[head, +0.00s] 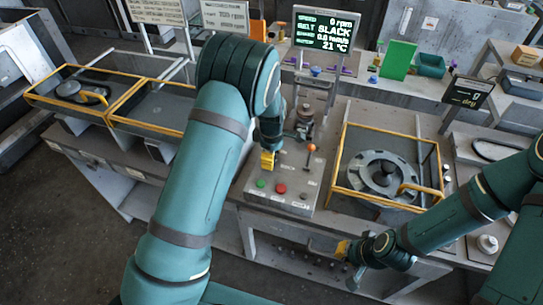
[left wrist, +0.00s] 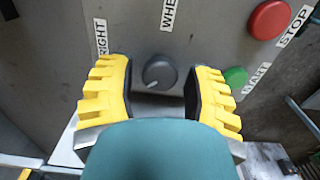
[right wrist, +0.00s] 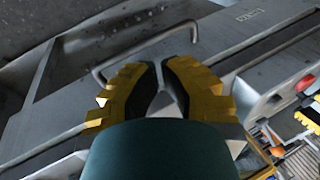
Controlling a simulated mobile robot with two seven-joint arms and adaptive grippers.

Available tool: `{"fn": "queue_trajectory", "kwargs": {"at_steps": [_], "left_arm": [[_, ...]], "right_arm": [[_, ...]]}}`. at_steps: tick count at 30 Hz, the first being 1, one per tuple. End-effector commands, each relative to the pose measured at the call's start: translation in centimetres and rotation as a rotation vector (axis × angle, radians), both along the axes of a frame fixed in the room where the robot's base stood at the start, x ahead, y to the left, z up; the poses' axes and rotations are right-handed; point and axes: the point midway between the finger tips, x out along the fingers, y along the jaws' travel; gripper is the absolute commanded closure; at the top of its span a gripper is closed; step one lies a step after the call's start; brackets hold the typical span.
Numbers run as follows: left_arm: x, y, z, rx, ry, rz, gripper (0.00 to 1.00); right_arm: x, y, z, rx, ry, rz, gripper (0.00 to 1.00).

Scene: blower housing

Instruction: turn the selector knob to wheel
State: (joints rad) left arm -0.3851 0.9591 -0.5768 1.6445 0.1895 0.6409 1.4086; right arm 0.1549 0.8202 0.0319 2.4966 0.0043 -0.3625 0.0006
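The selector knob (left wrist: 159,72) is a round dark grey knob with a pale pointer mark toward its lower left in the left wrist view. Around it are the labels WHEEL (left wrist: 168,14), partly cut off above, and RIGHT (left wrist: 100,38) at upper left. My left gripper (head: 267,160) is open, its yellow fingers (left wrist: 159,88) on either side of the knob with gaps to both. In the head view the gripper hides the knob on the grey control box (head: 300,204). My right gripper (head: 342,250) is shut and empty below the bench front; it also shows in the right wrist view (right wrist: 160,66).
The control box has a red button (head: 281,188), a green button (head: 261,183) and an orange-topped lever (head: 311,148). A yellow-framed bay with a round housing (head: 382,173) stands to the right. A display (head: 325,31) reads BELT SLACK. A bar handle (right wrist: 140,50) is near my right gripper.

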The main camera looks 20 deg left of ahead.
Motion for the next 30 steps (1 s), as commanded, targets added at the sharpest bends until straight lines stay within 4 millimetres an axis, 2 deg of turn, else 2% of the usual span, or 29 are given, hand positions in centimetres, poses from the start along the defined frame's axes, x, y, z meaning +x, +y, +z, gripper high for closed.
{"fn": "queue_trajectory", "kwargs": {"at_steps": [1, 3, 4, 17, 30], "left_arm": [[0.0, 0.0, 0.0, 0.000, 0.000, 0.000, 0.72], [0.0, 0.0, 0.0, 0.000, 0.000, 0.000, 0.96], [0.0, 0.0, 0.0, 0.000, 0.000, 0.000, 1.00], [0.0, 0.0, 0.0, -0.001, 0.000, -0.066, 1.00], [0.0, 0.0, -0.1, -0.001, -0.001, -0.422, 1.00]], "right_arm": [[0.0, 0.0, 0.0, 0.000, 0.000, 0.000, 1.00], [0.0, 0.0, 0.0, 0.000, 0.000, 0.000, 1.00], [0.0, 0.0, 0.0, 0.000, 0.000, 0.000, 1.00], [0.0, 0.0, -0.2, 0.000, 0.000, 0.000, 1.00], [0.0, 0.1, -1.2, -0.002, 0.000, 0.000, 1.00]]}}
